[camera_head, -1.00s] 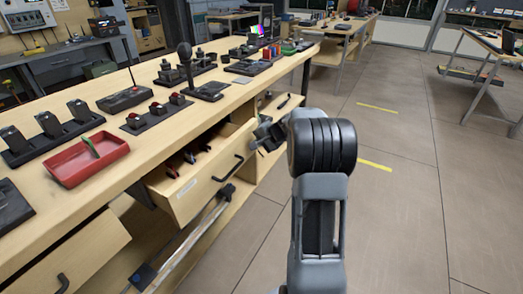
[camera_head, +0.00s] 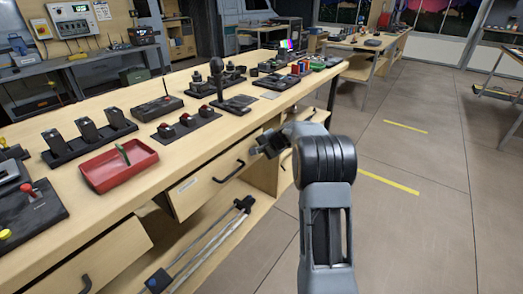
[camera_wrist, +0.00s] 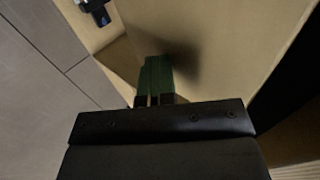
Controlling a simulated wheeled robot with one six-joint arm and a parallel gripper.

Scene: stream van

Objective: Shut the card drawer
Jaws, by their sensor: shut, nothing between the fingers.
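The right drawer (camera_head: 212,190) under the bench has a pale wooden front with a dark bar handle (camera_head: 228,172) and a small label too small to read. Its front sits close under the benchtop and none of its contents show. I cannot tell whether a small gap remains. My gripper (camera_head: 262,147) is at the far right end of this front, partly hidden by my arm. In the wrist view my gripper (camera_wrist: 155,75) has its greenish fingers together and empty, pointing at a pale wooden surface. Contact is unclear.
A lower shelf holds metal rods (camera_head: 205,245). The benchtop carries a red tray (camera_head: 118,170) and several dark devices. The floor (camera_head: 420,190) to the right is clear.

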